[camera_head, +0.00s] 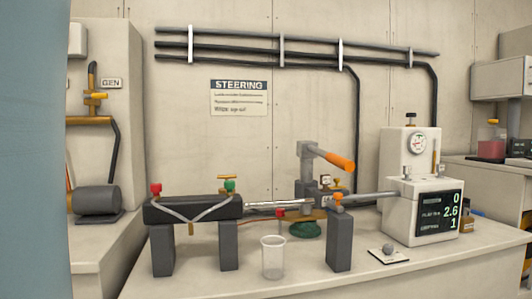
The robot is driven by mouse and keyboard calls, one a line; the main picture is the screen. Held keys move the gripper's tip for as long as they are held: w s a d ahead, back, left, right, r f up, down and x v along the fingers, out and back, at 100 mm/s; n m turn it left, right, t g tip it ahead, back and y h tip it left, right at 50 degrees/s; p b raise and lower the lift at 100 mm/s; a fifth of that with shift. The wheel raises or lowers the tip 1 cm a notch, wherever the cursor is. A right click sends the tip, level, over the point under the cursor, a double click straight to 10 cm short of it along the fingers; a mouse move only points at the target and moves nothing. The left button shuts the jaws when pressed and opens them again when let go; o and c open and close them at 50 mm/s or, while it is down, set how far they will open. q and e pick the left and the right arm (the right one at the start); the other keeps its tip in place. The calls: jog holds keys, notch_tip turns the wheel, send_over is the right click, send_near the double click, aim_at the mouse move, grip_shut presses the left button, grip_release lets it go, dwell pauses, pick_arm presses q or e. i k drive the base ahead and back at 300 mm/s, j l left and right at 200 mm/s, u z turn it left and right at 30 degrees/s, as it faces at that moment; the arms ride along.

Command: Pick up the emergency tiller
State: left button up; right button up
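A grey lever with an orange grip (338,161), which looks like the emergency tiller, slopes down to the right from a grey head. The head sits on top of an upright dark grey block (308,188) at the back of the workbench. The orange end sticks out to the right, clear of the wall. I cannot tell how the lever is joined to the block. Neither of my grippers shows in the head view.
A dark cylinder on blocks (190,208) with red and green knobs stands left, with a rod running right. A clear beaker (272,257) stands in front. A white gauge unit (408,185) stands right. Pipes (300,48) run along the wall. The bench's front right is mostly clear.

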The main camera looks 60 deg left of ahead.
aim_at(305, 149)
jog(key=u, duration=1.5)
jog(key=i+j+u, duration=0.7)
